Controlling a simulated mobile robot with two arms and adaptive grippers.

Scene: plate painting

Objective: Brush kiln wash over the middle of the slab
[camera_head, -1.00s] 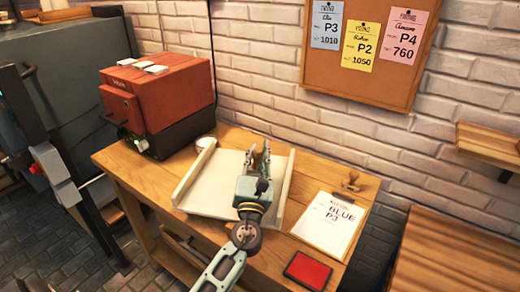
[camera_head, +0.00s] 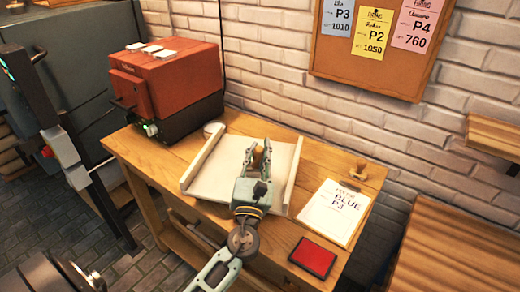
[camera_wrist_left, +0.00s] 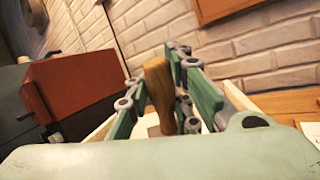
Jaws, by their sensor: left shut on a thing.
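The slab (camera_head: 212,183) is a pale cream flat surface on the wooden table, with a raised strip along its left and right sides. My left gripper (camera_head: 257,158) is over the slab's right-hand part, its fingers pointing away from me. It is shut on a brown wooden handle, taken as the brush (camera_wrist_left: 159,88), which stands nearly upright between the fingers in the left wrist view. A small round pale dish (camera_head: 213,127) sits behind the slab. My right gripper is not in view.
A red box-shaped kiln (camera_head: 172,80) stands at the table's back left. Right of the slab lie a white card reading BLUE P3 (camera_head: 335,212), a wooden stamp (camera_head: 357,172) and a red pad (camera_head: 312,258). A brick wall is behind; bare table (camera_head: 285,225) shows front right.

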